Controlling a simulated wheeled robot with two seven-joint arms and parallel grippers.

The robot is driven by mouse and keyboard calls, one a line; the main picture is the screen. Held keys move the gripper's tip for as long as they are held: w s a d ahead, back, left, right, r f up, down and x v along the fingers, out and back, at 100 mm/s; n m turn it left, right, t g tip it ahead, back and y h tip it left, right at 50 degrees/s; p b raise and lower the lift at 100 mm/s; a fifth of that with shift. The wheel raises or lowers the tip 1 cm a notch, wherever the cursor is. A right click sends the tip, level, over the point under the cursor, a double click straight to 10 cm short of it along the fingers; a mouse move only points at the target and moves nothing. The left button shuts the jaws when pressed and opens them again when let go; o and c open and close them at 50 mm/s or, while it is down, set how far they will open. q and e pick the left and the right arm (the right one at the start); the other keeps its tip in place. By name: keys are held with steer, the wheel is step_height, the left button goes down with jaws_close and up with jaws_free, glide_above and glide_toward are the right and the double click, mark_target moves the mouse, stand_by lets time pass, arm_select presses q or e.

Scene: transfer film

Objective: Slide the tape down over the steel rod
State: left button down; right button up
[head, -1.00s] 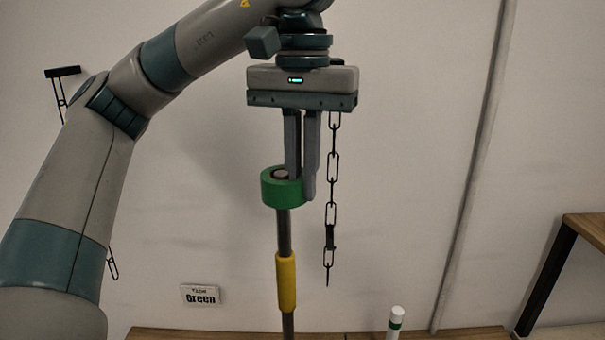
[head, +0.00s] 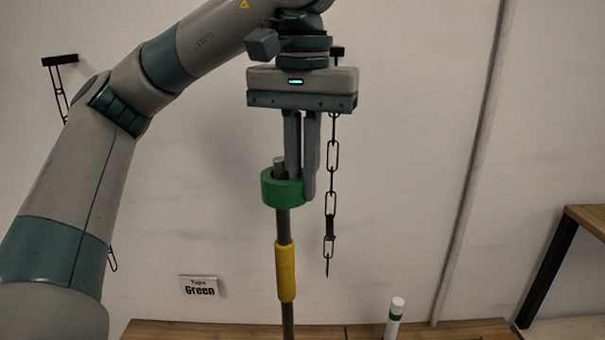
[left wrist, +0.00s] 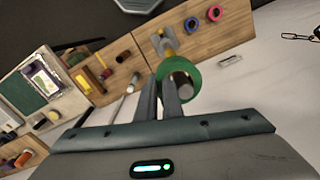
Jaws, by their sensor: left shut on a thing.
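A green tape roll (head: 282,192) is around the upper part of the upright steel rod (head: 284,224) in the head view. The rod's top end stands out above the roll. A yellow sleeve (head: 286,273) is on the rod lower down, apart from the tape. My left gripper (head: 300,190), pointing down, is shut on the right side of the roll's wall. In the left wrist view the green tape (left wrist: 181,80) shows at the fingertips, with the rod end inside its ring. The rod's foot is out of the head view. My right gripper is not in view.
A wooden table edge (head: 220,330) runs along the bottom, with a white bottle (head: 395,315) at right. A chain (head: 331,190) hangs behind my gripper.

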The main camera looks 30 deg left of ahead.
arm_select(q)
step_height(320, 180, down, 8)
steer(key=b, duration=0.5)
steer(key=shift+r, duration=0.15)
stand_by(2.6)
steer(key=shift+r, duration=0.2)
steer(key=shift+r+p, duration=4.2)
steer(key=shift+p, duration=0.25)
steer(key=shift+r+p, duration=0.95)
steer(key=shift+r, duration=1.6)
